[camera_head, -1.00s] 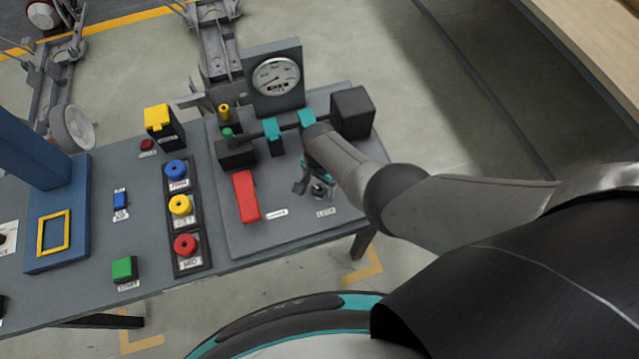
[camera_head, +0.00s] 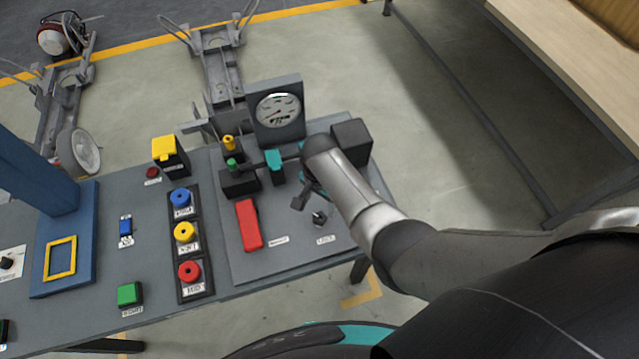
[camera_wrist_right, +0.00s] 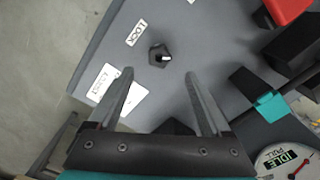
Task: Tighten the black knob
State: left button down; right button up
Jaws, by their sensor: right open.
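The small black knob (camera_head: 319,218) stands on the grey panel beside the LOCK label. In the right wrist view the knob (camera_wrist_right: 159,54) has a dark base and a pale bar on top. My right gripper (camera_head: 301,203) is open and empty above the panel, just behind the knob in the head view. In the right wrist view its two fingertips (camera_wrist_right: 160,75) point toward the knob, which shows past them, between their lines. No contact with the knob shows. Part of the right gripper is hidden behind its own wrist. My left gripper is not in view.
A red handle (camera_head: 249,224), a round gauge (camera_head: 278,110), a teal clamp (camera_head: 275,160) and a black block (camera_head: 352,142) surround the spot. Blue, yellow and red buttons (camera_head: 188,271) stand left. Another dark knob (camera_head: 6,262) is at the far left edge.

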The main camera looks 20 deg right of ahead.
notch_tip(320, 180, up, 8)
jog(key=shift+f, duration=0.2)
dwell(0.3)
